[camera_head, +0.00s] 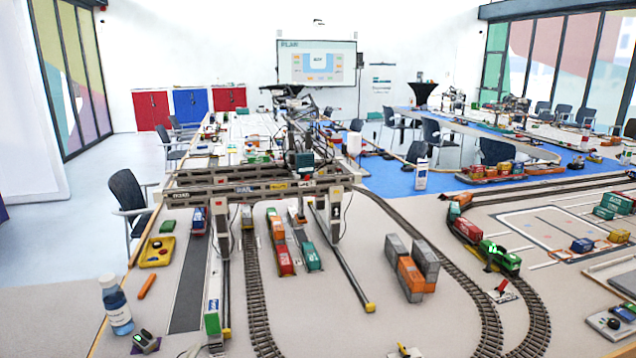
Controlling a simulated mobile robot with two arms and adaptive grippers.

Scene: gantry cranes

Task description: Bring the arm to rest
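Neither of my grippers nor my arms can be made out in the head view. A model gantry crane (255,188) stands over the tracks on the long table, left of the middle. Its legs come down on both sides of the tracks. Under and in front of it are a red container wagon (284,260) and a teal container (311,256). To the right, grey containers (425,262) and an orange container (410,275) stand in a stack on the table. A green locomotive (500,257) is on the curved track.
A water bottle (115,305) stands at the table's left front edge, near a yellow control box (157,252) and an orange marker (147,286). A dark chair (130,195) is close to the left edge. A small lever switch (501,291) lies inside the right track curve.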

